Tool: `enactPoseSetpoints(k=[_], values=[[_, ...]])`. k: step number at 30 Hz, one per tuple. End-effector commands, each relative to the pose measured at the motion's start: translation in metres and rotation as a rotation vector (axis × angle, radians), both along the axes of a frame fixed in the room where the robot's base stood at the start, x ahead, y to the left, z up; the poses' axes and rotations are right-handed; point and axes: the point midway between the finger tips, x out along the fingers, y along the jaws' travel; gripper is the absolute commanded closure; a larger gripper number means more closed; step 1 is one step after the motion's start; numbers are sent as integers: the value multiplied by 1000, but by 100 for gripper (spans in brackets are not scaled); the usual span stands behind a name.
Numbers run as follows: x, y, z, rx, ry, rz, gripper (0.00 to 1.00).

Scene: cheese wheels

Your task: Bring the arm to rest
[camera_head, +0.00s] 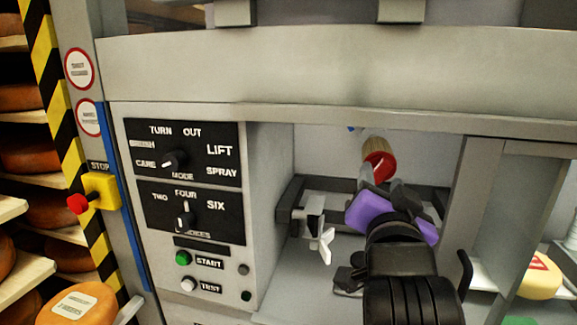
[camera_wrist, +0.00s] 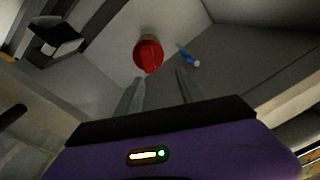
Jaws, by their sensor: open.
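My arm reaches into a recess of a grey machine. My gripper (camera_head: 377,186), with a purple body, is near the back of that recess, and its two fingers are apart with nothing between them. In the wrist view my gripper (camera_wrist: 160,88) also shows its two fingers spread. A red-ended knob or cap (camera_head: 379,164) on a tan cylinder lies just beyond the fingertips. In the wrist view the red cap (camera_wrist: 148,54) is ahead of the fingers, and whether it touches them cannot be told.
A control panel (camera_head: 184,153) with dials and a green start button (camera_head: 183,258) is left of the recess. A grey clamp with a white winged knob (camera_head: 321,240) stands inside. A blue-and-white small item (camera_wrist: 189,57) lies near the cap. Shelves of cheese wheels (camera_head: 30,153) stand left.

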Motion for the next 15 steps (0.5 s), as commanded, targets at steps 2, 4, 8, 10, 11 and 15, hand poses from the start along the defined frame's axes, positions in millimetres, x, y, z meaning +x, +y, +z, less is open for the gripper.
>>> enactPoseSetpoints(k=[2, 4, 8, 10, 11, 15], values=[[-2, 8, 20, -53, -66, 29, 55], [-7, 19, 28, -111, -116, 63, 55], [-19, 33, 17, -223, -170, 116, 55], [-26, 38, 7, -272, -185, 139, 55], [-29, 40, 1, -291, -191, 148, 55], [-50, 47, -32, -380, -207, 193, 55]])
